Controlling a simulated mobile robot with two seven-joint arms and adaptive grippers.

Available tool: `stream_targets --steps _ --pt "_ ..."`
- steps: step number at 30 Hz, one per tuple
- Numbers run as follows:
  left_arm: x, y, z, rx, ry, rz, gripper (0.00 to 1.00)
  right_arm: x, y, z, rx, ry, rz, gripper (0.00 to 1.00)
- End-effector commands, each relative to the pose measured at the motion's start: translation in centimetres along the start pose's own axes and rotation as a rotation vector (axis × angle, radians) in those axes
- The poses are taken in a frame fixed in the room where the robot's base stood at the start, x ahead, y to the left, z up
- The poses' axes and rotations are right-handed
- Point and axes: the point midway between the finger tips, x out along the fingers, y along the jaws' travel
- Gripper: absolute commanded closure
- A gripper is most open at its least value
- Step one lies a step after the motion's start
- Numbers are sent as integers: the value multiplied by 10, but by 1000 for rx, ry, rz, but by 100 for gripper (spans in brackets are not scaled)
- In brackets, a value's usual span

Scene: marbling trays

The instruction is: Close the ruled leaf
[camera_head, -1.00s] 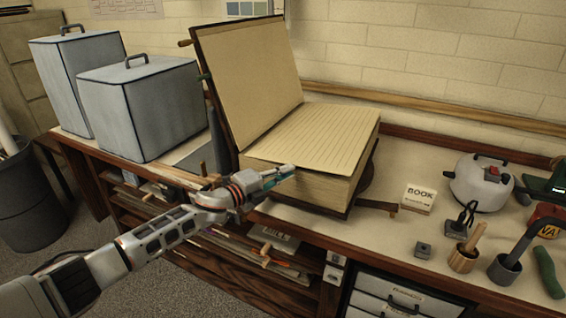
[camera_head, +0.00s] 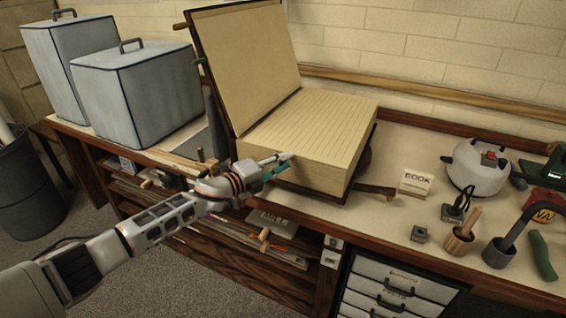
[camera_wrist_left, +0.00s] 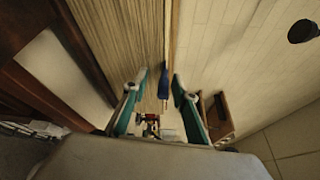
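A large book-like block lies open on the bench in the head view. Its ruled leaf (camera_head: 315,118) lies flat on top of the thick page stack (camera_head: 325,176). The plain tan cover (camera_head: 245,70) stands raised at its left, tilted back. My left gripper (camera_head: 281,163) is at the stack's front edge, just below the leaf's near edge; I cannot tell whether it touches. In the left wrist view its teal fingers (camera_wrist_left: 161,78) are apart. A thin strip with a blue end (camera_wrist_left: 165,85) shows beyond and between them. My right gripper is not in view.
Two grey lidded boxes (camera_head: 140,95) stand left of the book. Shelves and drawers (camera_head: 400,290) are below.

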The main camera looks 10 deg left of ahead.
Motion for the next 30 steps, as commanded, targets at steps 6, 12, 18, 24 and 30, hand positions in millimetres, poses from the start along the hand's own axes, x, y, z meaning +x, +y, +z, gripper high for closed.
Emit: stream_targets --steps 6,12,18,24,30 --pt "-1 -1 0 0 0 -2 72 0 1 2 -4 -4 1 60" --pt "-19 0 1 1 0 0 72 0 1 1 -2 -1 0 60" --pt "-57 0 0 1 0 0 72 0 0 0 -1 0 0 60" --pt "-95 1 0 1 0 1 72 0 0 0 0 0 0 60" --pt "-116 0 0 0 0 0 72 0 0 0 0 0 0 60"
